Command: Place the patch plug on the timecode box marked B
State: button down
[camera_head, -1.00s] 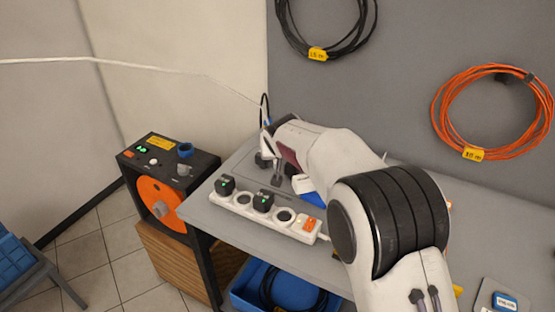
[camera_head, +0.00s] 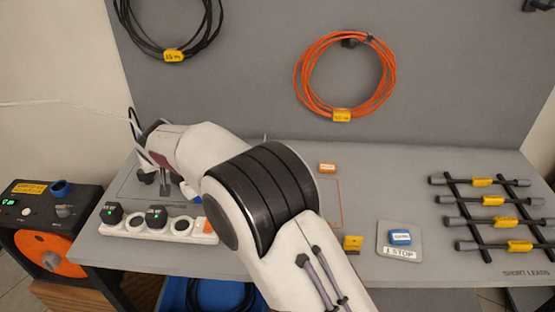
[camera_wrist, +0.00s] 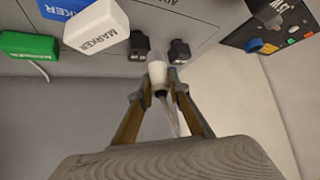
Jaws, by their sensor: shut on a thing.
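My gripper (camera_wrist: 160,92) is shut on a white cylindrical plug (camera_wrist: 157,72), seen in the wrist view with a pale lead trailing between the fingers. In the head view my gripper is at the left of the bench, behind a white power strip (camera_head: 134,226), partly hidden by my arm. Two small black boxes with green lights, one at the strip's left (camera_head: 112,213) and one near its middle (camera_head: 157,216), sit on the strip. Their markings are too small to read, so I cannot tell which is B. Two black connectors (camera_wrist: 140,46) (camera_wrist: 179,51) lie beyond the plug.
A black unit with an orange wheel (camera_head: 43,255) stands left. A lead rack (camera_head: 482,214) and a small tray (camera_head: 402,252) are right.

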jog(key=w+d+r+m+h, duration=0.1)
jog(key=w+d, duration=0.4)
jog(key=d, duration=0.6)
jog(key=w+d+r+m+t+h, duration=0.1)
jog(key=w+d, duration=0.5)
jog(key=d, duration=0.6)
jog(key=w+d+r+m+h, duration=0.1)
jog(key=w+d+m+h, duration=0.2)
jog(key=d, duration=0.9)
jog(key=w+m, duration=0.1)
jog(key=w, duration=0.2)
jog(key=shift+r+m, duration=0.3)
jog(key=shift+r, duration=0.05)
jog(key=shift+w+f, duration=0.1)
jog(key=shift+f, duration=3.05)
jog(key=shift+f, duration=0.1)
jog(key=shift+f, duration=1.75)
jog(key=shift+f, duration=0.15)
